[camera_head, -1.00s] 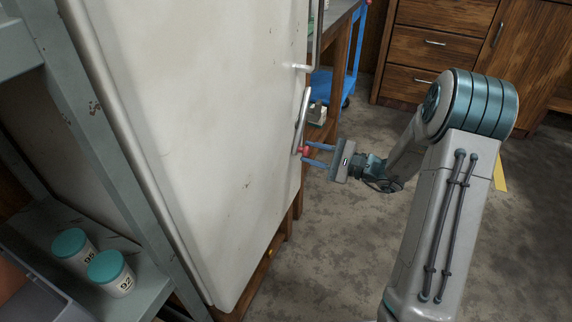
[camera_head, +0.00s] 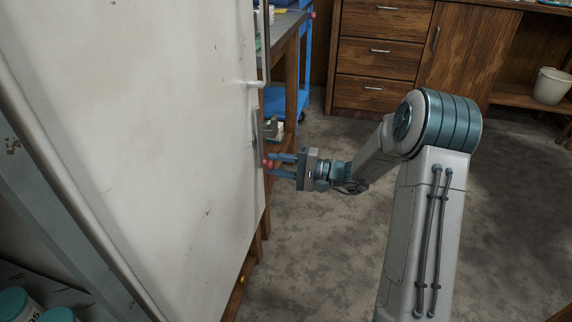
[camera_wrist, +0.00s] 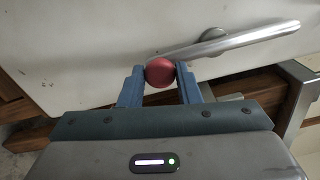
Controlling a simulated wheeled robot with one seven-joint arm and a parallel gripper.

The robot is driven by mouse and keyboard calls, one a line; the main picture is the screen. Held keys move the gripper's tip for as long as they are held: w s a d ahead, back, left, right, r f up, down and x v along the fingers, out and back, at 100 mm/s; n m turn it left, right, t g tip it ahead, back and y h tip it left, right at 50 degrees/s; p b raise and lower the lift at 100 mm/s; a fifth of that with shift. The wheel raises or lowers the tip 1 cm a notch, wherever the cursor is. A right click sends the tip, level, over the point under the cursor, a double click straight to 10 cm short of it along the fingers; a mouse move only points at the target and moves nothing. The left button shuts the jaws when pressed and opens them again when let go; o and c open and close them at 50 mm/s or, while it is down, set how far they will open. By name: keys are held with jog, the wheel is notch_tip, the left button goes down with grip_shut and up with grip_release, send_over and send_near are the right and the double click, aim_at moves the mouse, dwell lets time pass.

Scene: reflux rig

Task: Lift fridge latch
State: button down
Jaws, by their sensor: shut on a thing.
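The fridge is the large off-white door (camera_head: 170,130) on the left in the head view; it also fills the top of the wrist view (camera_wrist: 80,40). Its latch is a silver lever (camera_wrist: 235,40) with a red ball knob (camera_wrist: 159,71) at its end. In the wrist view the lever runs from the knob up to the right, past a round pivot. My gripper (camera_head: 269,161) is at the door's right edge, its blue fingers shut on the red knob (camera_head: 267,163). In the head view the lever (camera_head: 256,130) is thin and seen nearly edge-on.
A fixed vertical handle (camera_head: 264,50) is above the latch. A wooden bench and a blue cart (camera_head: 285,100) stand behind the door. Drawers (camera_head: 380,50) line the back wall. A grey shelf frame (camera_head: 60,215) borders the left. Floor (camera_head: 310,250) right of the door is open.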

dwell(0.3)
jog(key=c, duration=1.1)
grip_release()
jog(key=shift+o, duration=0.2)
jog(key=shift+d, duration=0.1)
jog(key=p+v, duration=0.4)
jog(key=v, duration=0.9)
jog(key=shift+d+p, duration=0.3)
jog(key=shift+p, duration=0.05)
jog(key=shift+s, duration=0.1)
